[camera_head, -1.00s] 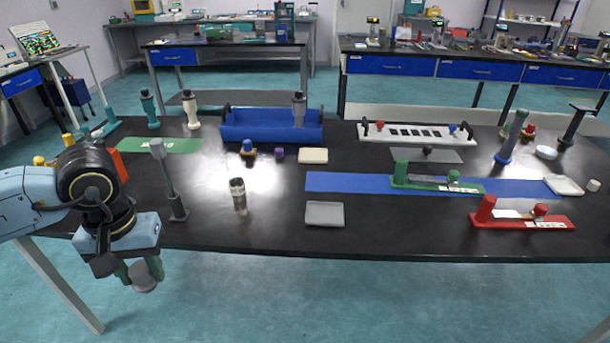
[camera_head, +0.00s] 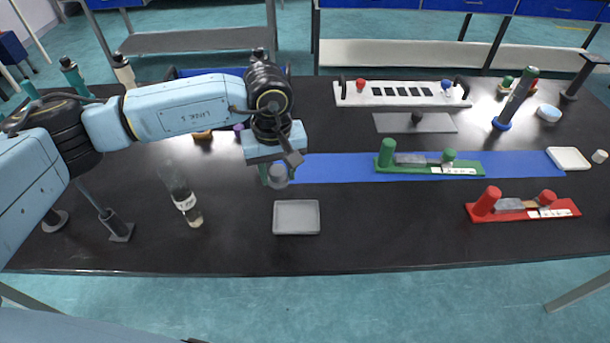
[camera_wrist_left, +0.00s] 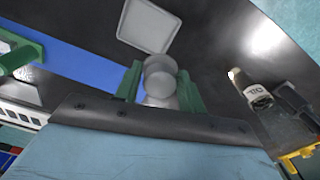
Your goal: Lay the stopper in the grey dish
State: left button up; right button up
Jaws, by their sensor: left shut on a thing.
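The grey dish (camera_head: 297,217) lies flat and empty on the black table, near the front edge. It also shows at the top of the left wrist view (camera_wrist_left: 148,25). My left gripper (camera_head: 275,175) is above the table, just behind and a little left of the dish. In the left wrist view its green fingers (camera_wrist_left: 160,85) are shut on the grey stopper (camera_wrist_left: 160,74), which also shows in the head view (camera_head: 278,174). The stopper hangs below the gripper, apart from the dish. My right gripper is not in view.
A blue mat (camera_head: 330,168) lies behind the dish. A green fixture (camera_head: 428,167) and a red fixture (camera_head: 522,209) are to the right.

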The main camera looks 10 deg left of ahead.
pick_arm(q)
jog(key=d+f+n, duration=0.1)
jog(key=f+n, duration=0.1)
jog(key=d+f+n, duration=0.1)
jog(key=f+n, duration=0.1)
jog(key=d+f+n+p, duration=0.1)
jog(key=f+n, duration=0.1)
jog(key=f, duration=0.1)
jog(key=shift+w+d, duration=0.1)
jog(key=shift+d, duration=0.2)
jog(key=shift+f+b, duration=1.3)
jog(key=shift+f, duration=0.9)
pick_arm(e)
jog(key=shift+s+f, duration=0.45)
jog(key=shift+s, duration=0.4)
pick_arm(q)
jog(key=shift+f, duration=0.2)
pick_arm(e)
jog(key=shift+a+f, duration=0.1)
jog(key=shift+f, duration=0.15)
pick_arm(q)
jog(key=o, duration=1)
jog(key=shift+o, duration=0.2)
notch_tip(320, 180, up, 14)
jog(key=shift+f, duration=0.25)
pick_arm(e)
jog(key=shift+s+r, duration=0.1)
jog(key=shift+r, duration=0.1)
